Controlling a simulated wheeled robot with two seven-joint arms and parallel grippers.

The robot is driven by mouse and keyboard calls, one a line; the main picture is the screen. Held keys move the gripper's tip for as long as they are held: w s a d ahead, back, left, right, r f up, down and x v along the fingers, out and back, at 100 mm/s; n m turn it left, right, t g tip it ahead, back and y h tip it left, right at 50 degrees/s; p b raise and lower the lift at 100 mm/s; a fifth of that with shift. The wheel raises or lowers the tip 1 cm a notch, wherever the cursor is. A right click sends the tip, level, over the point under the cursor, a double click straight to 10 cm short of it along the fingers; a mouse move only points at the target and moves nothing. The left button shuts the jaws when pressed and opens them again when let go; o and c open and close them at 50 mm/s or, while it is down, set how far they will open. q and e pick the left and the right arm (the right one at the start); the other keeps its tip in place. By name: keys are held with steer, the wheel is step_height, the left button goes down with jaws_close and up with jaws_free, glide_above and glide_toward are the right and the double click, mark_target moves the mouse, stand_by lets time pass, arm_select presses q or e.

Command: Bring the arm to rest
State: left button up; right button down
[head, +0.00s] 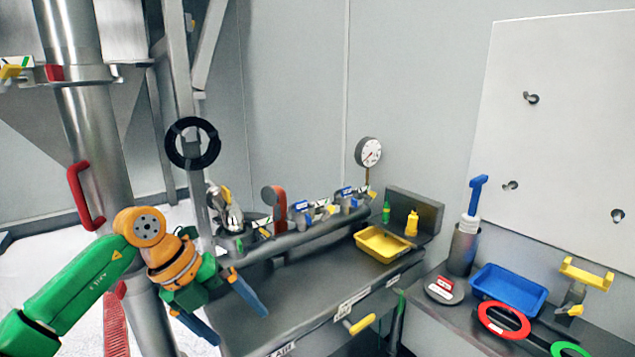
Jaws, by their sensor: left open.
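My left arm comes in from the lower left, green with orange joints. My left gripper (222,315) has two blue fingers spread wide apart, with nothing between them. It hangs beside the left front edge of the grey workbench (310,283), pointing down and to the right. My right gripper does not show in the head view.
A steel column with a red handle (78,195) stands behind my left arm. Pipes with valves and a pressure gauge (369,152) run behind the bench. A yellow tray (385,243), a blue tray (508,288) and a red ring (503,320) lie to the right.

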arm_select(q)
steer(key=w+d+f+n+t+h, duration=0.2)
steer(key=d+f+n+h, duration=0.35)
steer(key=d+h, duration=0.55)
steer(key=w+a+f+n+t+y, duration=0.2)
steer(key=f+n+t, duration=0.25)
steer(key=f, duration=0.25)
steer(key=w+a+f+n+t+y, duration=0.1)
steer(key=a+f+n+t+y, duration=0.1)
steer(key=f+n+t, duration=0.3)
steer(key=s+a+f+n+y, duration=0.3)
steer(key=f+n, duration=0.1)
steer(key=f, duration=0.3)
steer(key=s+a+f+n+y, duration=0.2)
steer(key=a+f+n+y, duration=0.1)
steer(key=f, duration=0.4)
steer(key=s+a+f+n+g+y, duration=0.35)
steer(key=s+f, duration=0.45)
steer(key=s, duration=0.3)
steer(key=s+a+f+n+g+y, duration=0.2)
steer(key=s+f+n+g, duration=0.15)
steer(key=s+f, duration=0.7)
steer(key=s+f+n+g, duration=0.1)
steer(key=s+g, duration=0.4)
steer(key=s, duration=1.2)
steer(key=shift+a+f, duration=0.15)
steer(key=shift+a, duration=0.05)
